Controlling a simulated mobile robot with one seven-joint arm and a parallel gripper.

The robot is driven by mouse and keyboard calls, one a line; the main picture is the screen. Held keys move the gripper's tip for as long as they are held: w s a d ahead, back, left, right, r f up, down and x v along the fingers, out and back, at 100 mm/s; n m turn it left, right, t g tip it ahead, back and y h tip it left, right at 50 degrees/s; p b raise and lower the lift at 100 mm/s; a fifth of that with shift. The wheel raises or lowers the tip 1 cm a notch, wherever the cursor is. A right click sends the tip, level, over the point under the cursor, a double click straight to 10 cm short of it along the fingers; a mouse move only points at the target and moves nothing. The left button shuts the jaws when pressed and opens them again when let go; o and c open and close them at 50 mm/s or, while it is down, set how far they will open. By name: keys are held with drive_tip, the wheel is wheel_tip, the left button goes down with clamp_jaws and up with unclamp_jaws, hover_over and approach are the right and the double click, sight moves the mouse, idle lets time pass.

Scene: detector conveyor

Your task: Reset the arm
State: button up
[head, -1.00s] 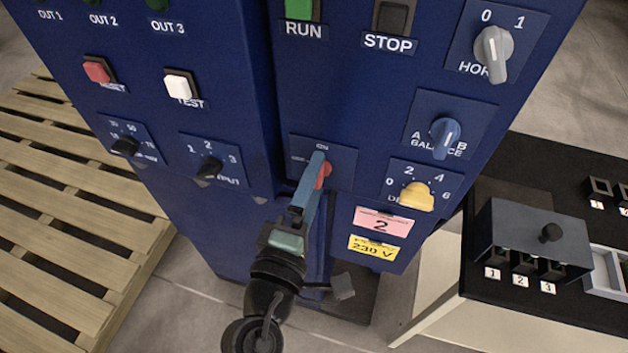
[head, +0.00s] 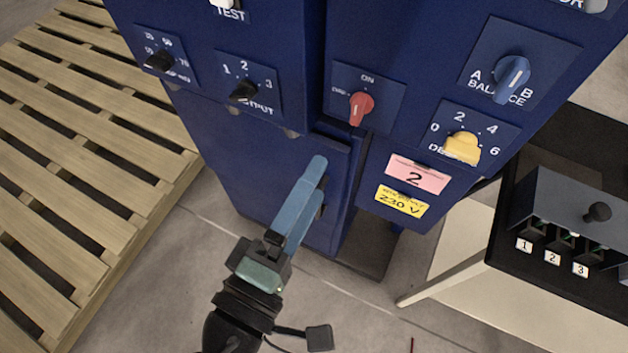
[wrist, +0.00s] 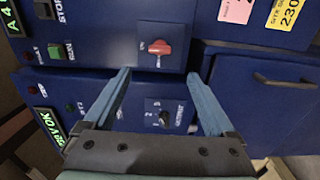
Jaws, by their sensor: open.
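My gripper (head: 312,190) is in the lower middle of the head view, in front of the blue cabinet's lower door. Its blue fingers point up toward the panel and hold nothing. In the wrist view my gripper (wrist: 160,95) has its two fingers spread wide with empty space between them. The red rotary switch (head: 361,108), marked ON at its top, is above and to the right of the fingertips, apart from them. It also shows in the wrist view (wrist: 160,47), beyond the fingers.
The blue cabinet carries a blue balance knob (head: 511,79), a yellow knob (head: 462,148) and black knobs such as the output knob (head: 243,91). A wooden pallet (head: 75,170) lies at left. A black-topped table with a dark box (head: 570,200) stands at right.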

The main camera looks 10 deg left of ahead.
idle(0.3)
drive_tip(key=w+d+r+m+t+y+p, duration=0.1)
drive_tip(key=w+r+m+t+p, duration=0.3)
drive_tip(key=r, duration=0.8)
drive_tip(key=w+d+r+m+g+p, duration=0.1)
drive_tip(key=w+r+m+p, duration=0.35)
drive_tip(key=r, duration=0.85)
drive_tip(key=s+d+r+m+t+y+p, duration=0.1)
drive_tip(key=s+r+m+t+y, duration=0.1)
drive_tip(key=r, duration=1.2)
drive_tip(key=s+r+m+t+y+p, duration=0.1)
drive_tip(key=r+t, duration=0.4)
drive_tip(key=r, duration=0.9)
drive_tip(key=m+y, duration=0.1)
drive_tip(key=m, duration=0.1)
drive_tip(key=shift+s+d+m+y+p, duration=0.3)
drive_tip(key=shift+s+d+m, duration=0.05)
drive_tip(key=shift+d, duration=0.05)
drive_tip(key=shift+a, duration=0.15)
